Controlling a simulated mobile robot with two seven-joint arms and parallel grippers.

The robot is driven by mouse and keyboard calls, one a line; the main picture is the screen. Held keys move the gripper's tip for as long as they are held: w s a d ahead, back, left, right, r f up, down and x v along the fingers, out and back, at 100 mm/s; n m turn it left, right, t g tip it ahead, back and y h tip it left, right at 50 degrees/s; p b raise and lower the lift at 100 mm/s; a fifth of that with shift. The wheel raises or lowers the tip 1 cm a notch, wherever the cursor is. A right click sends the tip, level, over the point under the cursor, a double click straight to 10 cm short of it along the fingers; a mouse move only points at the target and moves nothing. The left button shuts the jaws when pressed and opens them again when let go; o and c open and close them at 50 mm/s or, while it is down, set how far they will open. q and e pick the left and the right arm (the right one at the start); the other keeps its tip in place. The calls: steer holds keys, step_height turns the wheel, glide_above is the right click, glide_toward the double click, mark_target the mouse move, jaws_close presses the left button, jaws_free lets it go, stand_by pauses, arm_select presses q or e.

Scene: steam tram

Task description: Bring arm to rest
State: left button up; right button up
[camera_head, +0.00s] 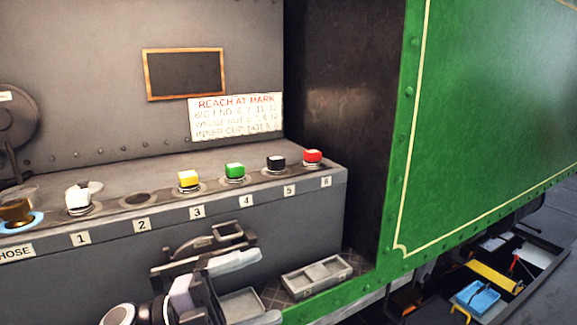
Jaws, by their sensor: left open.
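My left arm comes in at the bottom. My left gripper (245,245) is open, in front of the grey bench's front face, below the labels 3 and 4. Nothing shows between its fingers. My right gripper is not in view.
A grey tray (316,276) lies right of my gripper. A green panel (490,110) stands at right.

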arm_select(q)
steer(key=a+f+n+t+y, duration=0.4)
steer(key=f+n+t+y, duration=0.2)
steer(key=f+n, duration=0.3)
steer(key=a+f+n+t+y, duration=0.45)
steer(key=f+n+t, duration=0.2)
steer(key=n, duration=0.45)
steer(key=s+a+f+n+g+y, duration=0.3)
steer(key=s+f+n, duration=0.1)
steer(key=s+f, duration=0.4)
steer(key=s+a+f+n+g+y, duration=0.3)
steer(key=s+f+n+y, duration=0.1)
steer(key=s+f, duration=0.4)
steer(key=shift+s+a+f+g, duration=0.15)
steer(key=shift+a+f+g, duration=0.15)
steer(key=shift+f, duration=0.6)
